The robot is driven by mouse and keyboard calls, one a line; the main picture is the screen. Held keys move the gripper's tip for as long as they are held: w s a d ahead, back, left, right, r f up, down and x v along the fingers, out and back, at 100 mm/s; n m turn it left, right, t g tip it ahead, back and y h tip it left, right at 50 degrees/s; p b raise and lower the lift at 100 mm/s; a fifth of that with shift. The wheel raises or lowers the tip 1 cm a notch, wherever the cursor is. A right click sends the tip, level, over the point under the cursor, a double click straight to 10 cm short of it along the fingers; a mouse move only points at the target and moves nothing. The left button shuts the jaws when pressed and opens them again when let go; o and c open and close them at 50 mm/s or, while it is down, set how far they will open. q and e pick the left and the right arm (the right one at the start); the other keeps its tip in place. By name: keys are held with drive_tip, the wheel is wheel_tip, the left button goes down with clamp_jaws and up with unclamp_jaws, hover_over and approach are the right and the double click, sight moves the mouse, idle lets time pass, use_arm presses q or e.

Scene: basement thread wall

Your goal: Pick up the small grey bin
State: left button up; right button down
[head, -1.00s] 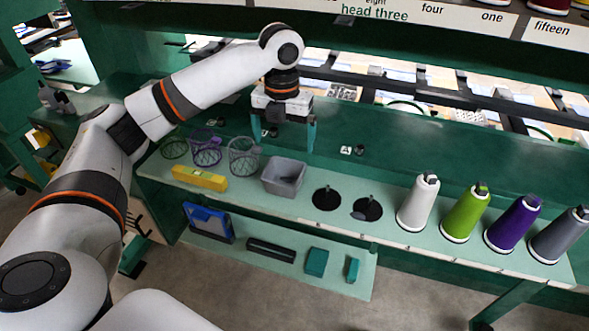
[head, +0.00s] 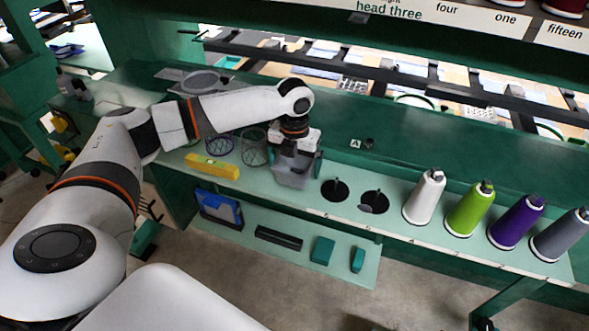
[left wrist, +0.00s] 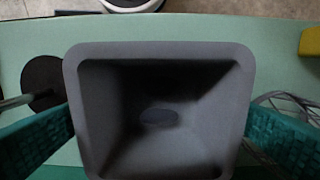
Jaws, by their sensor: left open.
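The small grey bin (head: 292,176) stands on the green shelf, between a wire basket and a black spindle disc. My left gripper (head: 293,160) is over it and hides its upper part in the head view. In the left wrist view the bin (left wrist: 160,52) is seen from above, with its open mouth facing the camera, and looks empty. The two teal fingers of my left gripper (left wrist: 170,140) are open, one at each side of the bin. I cannot tell whether they touch its walls. My right gripper is not in view.
Wire baskets (head: 253,153) and a yellow level-like block (head: 212,167) stand left of the bin. Two black spindle discs (head: 334,190) lie to its right, then several thread cones (head: 424,197). A lower shelf (head: 340,267) holds a blue-and-black item and small boxes.

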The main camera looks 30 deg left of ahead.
use_arm(q)
drive_tip(key=shift+c, duration=0.2)
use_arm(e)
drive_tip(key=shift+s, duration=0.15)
use_arm(q)
drive_tip(key=c, duration=1)
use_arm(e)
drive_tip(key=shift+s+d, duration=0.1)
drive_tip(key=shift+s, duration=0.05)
use_arm(q)
drive_tip(key=shift+o, duration=0.2)
wheel_tip(320, 180, up, 10)
drive_tip(key=b, duration=0.2)
drive_tip(key=s+d+f+n, duration=0.3)
drive_tip(key=s+d+n, duration=0.3)
drive_tip(key=n, duration=1)
drive_tip(key=s+d+f+n, duration=0.3)
drive_tip(key=s+d+n, duration=0.4)
drive_tip(key=n, duration=1)
drive_tip(key=shift+s+d+f, duration=0.2)
drive_tip(key=shift+s+f, duration=0.1)
drive_tip(key=shift+s, duration=0.65)
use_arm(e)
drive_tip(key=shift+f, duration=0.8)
